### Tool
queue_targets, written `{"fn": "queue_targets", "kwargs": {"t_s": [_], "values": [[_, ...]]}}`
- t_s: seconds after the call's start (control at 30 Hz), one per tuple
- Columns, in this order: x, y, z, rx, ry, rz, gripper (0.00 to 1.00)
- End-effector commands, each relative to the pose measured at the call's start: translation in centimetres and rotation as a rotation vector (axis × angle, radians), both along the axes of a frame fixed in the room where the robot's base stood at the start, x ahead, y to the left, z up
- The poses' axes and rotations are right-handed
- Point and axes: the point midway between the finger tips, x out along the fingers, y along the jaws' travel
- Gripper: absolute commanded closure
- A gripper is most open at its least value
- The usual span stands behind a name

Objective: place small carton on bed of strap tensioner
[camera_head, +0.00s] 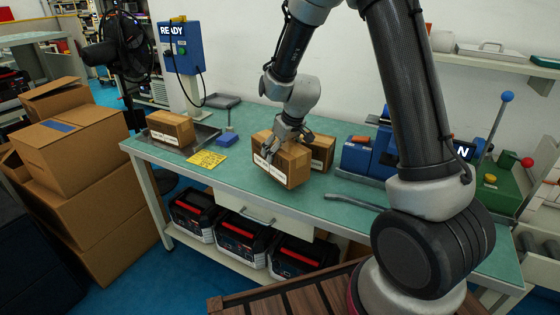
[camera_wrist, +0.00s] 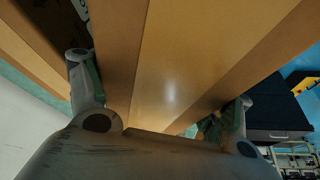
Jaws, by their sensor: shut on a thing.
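My gripper (camera_head: 287,142) is shut on a brown carton (camera_head: 292,170) with a white label strip, at the middle of the green workbench. In the wrist view the carton (camera_wrist: 175,75) fills the space between the two fingers, hiding what is beyond. I cannot tell whether its underside touches the bench. A second brown carton (camera_head: 322,152) stands right behind it. A blue machine (camera_head: 360,157) stands to the right, partly hidden by my arm; a green machine (camera_head: 497,185) with levers stands farther right. I cannot tell which is the strap tensioner, and its bed is not clear to see.
Another carton (camera_head: 171,128) sits on a metal plate at the bench's left, near a yellow note (camera_head: 207,159) and a small blue block (camera_head: 228,139). A grey bar (camera_head: 352,201) lies at the front right. Large boxes (camera_head: 80,165) are stacked left of the bench (camera_head: 225,176).

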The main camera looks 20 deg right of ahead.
Motion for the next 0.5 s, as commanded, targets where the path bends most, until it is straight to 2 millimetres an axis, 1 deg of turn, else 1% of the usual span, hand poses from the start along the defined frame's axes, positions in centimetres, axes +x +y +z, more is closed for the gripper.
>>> {"fn": "queue_targets", "kwargs": {"t_s": [0.23,0.33,0.5], "values": [[0.1,0.0,-3.1,0.000,-0.002,-0.001,0.73],[0.1,0.0,-3.7,-0.001,-0.003,-0.001,0.73],[0.1,0.0,-3.7,-0.001,-0.003,-0.001,0.73]]}}
